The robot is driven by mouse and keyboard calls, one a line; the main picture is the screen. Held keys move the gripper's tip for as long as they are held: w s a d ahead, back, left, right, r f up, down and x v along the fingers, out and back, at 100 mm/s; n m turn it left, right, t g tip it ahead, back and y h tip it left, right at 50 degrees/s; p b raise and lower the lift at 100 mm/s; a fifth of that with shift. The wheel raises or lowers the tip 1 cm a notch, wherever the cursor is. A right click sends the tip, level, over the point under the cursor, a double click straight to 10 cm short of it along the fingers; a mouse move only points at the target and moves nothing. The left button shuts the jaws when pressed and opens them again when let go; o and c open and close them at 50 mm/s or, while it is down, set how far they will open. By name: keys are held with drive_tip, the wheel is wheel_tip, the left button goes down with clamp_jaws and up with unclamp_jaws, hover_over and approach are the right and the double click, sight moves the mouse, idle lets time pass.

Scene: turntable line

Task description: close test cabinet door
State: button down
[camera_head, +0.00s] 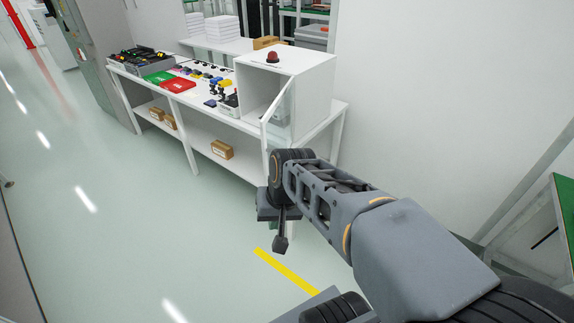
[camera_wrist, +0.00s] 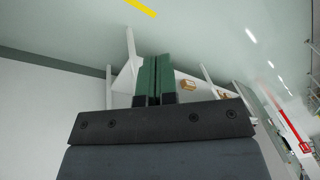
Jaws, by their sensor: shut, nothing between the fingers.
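The test cabinet (camera_head: 290,63) is a white box with a red dome on top, at the right end of the long white table. Its door (camera_head: 278,116), a clear panel with a white frame, stands open, swung out toward me from the front of the box. My gripper is in front of the table's right end, below and nearer than the door, and apart from it as far as I can tell. In the wrist view my gripper's green fingers (camera_wrist: 154,58) are together with nothing between them. In the head view my wrist hides most of the fingers.
The white table (camera_head: 230,123) carries a green tray (camera_head: 159,77), a red tray (camera_head: 178,86) and small parts. Cardboard boxes (camera_head: 222,149) sit on its lower shelf. A wall stands to the right. The floor (camera_head: 130,220) on the left is clear, with a yellow line (camera_head: 287,271) nearby.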

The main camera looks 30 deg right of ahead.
drive_tip(key=w+d+f+m+g+y+b, duration=0.1)
drive_tip(key=w+d+f+m+y+b, duration=0.15)
drive_tip(key=w+m+y, duration=0.35)
drive_tip(key=m+t+y+b, duration=0.5)
drive_tip(key=m+t, duration=0.6)
drive_tip(key=m, duration=0.6)
approach(269, 162)
drive_tip(key=shift+t, duration=0.3)
drive_tip(key=x, duration=0.2)
drive_tip(key=p+x, duration=0.1)
drive_tip(key=x, duration=0.4)
drive_tip(key=shift+w+a+f, duration=0.15)
drive_tip(key=shift+a+f, duration=0.05)
drive_tip(key=shift+f, duration=0.05)
